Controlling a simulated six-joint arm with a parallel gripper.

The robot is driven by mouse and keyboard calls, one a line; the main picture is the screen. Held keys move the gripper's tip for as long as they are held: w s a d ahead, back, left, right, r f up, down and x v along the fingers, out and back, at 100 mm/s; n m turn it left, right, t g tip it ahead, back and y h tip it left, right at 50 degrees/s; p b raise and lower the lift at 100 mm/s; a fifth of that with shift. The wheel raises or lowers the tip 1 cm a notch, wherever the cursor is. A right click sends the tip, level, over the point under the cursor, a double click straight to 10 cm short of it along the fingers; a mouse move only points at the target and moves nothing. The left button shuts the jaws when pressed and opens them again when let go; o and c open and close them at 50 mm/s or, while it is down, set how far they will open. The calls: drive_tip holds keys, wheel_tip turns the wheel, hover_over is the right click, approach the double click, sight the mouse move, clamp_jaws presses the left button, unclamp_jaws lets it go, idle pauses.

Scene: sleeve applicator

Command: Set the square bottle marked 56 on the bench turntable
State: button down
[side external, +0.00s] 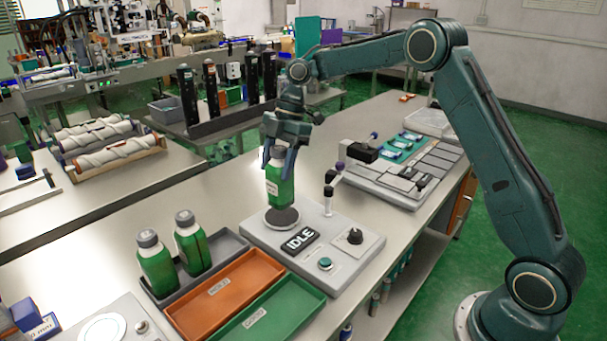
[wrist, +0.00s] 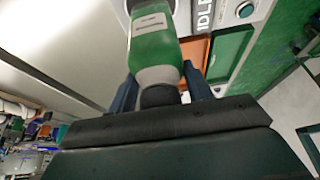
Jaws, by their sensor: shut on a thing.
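A green bottle with a pale label (side external: 279,186) stands upright over the dark round turntable (side external: 283,218) on the grey bench unit. My gripper (side external: 279,155) points down from above and is shut on the bottle's upper part. I cannot tell whether the bottle's base touches the disc or sits just above it. In the wrist view the bottle (wrist: 154,50) lies between my two blue fingers (wrist: 160,88), with its dark cap towards my palm. The label's print is too small to read, so the number 56 cannot be confirmed.
Two more green bottles with grey caps (side external: 155,264) (side external: 191,243) stand in a grey tray at the left. An orange tray (side external: 226,294) and a green tray (side external: 270,312) lie beside it. The unit has an IDLE display (side external: 300,240), a green button (side external: 325,264) and a post (side external: 328,194) near the turntable.

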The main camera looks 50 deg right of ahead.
sight(272, 199)
drive_tip(key=shift+f, duration=1.7)
drive_tip(key=shift+f, duration=0.15)
drive_tip(key=c, duration=0.6)
unclamp_jaws()
drive_tip(key=shift+v, duration=3.85)
